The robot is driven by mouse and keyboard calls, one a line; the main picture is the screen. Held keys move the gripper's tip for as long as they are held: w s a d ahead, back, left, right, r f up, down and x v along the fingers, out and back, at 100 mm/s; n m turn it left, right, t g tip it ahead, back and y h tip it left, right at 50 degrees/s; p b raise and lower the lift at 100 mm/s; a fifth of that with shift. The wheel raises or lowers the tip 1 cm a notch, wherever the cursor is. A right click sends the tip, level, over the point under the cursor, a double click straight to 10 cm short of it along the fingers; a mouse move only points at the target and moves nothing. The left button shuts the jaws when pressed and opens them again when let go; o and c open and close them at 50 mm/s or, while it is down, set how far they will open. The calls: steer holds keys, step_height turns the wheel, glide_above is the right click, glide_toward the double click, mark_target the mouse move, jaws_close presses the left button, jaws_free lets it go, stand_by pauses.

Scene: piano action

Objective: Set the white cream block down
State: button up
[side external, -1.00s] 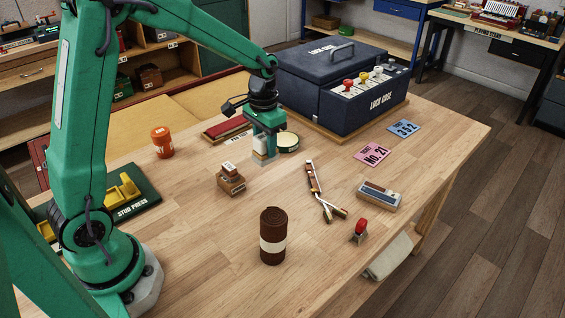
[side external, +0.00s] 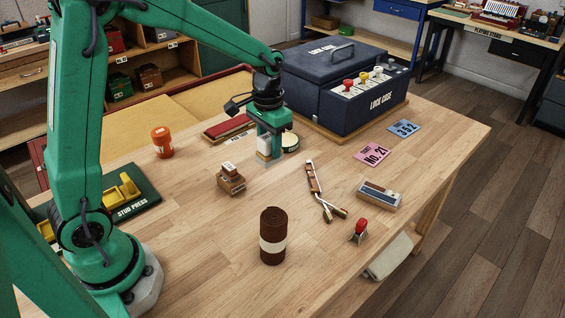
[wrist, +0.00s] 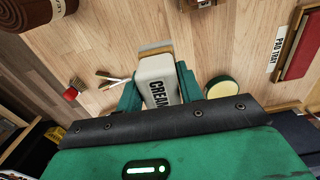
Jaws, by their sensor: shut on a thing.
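The white cream block (side external: 264,144), lettered CREAM, is upright between the fingers of my gripper (side external: 270,149), which is shut on it. In the wrist view the block (wrist: 157,78) points away from the camera, with a green finger on each side. A grey and tan edge shows at its far end; I cannot tell whether this is part of the block or a separate piece. The block is low over the wooden table or on it; contact is unclear. A round green tin with a pale top (side external: 289,142) stands close to the right, also in the wrist view (wrist: 222,88).
The dark lock case (side external: 345,85) stands behind to the right. A red pad tray (side external: 228,127) lies behind to the left. A small brown block stack (side external: 231,180) is in front, with pliers-like tools (side external: 325,195) to the right. Bare tabletop lies between them.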

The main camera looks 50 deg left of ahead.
steer(key=s+a, duration=0.3)
steer(key=a, duration=0.1)
steer(key=s+a, duration=0.2)
steer(key=shift+s+a+r, duration=0.3)
steer(key=shift+s+a, duration=0.05)
steer(key=s+a, duration=0.4)
steer(key=s, duration=0.3)
steer(key=shift+a+f, duration=0.15)
steer(key=shift+a, duration=0.15)
steer(key=shift+a, duration=0.1)
steer(key=a+f, duration=0.2)
steer(key=a, duration=0.1)
steer(key=s+a+f, duration=0.1)
steer(key=a+f, duration=0.1)
steer(key=a, duration=0.2)
steer(key=s+a+f, duration=0.1)
steer(key=a+f, duration=0.2)
steer(key=a, duration=0.1)
steer(key=shift+a, duration=0.15)
steer(key=shift+f, duration=2)
steer(key=shift+f, duration=0.15)
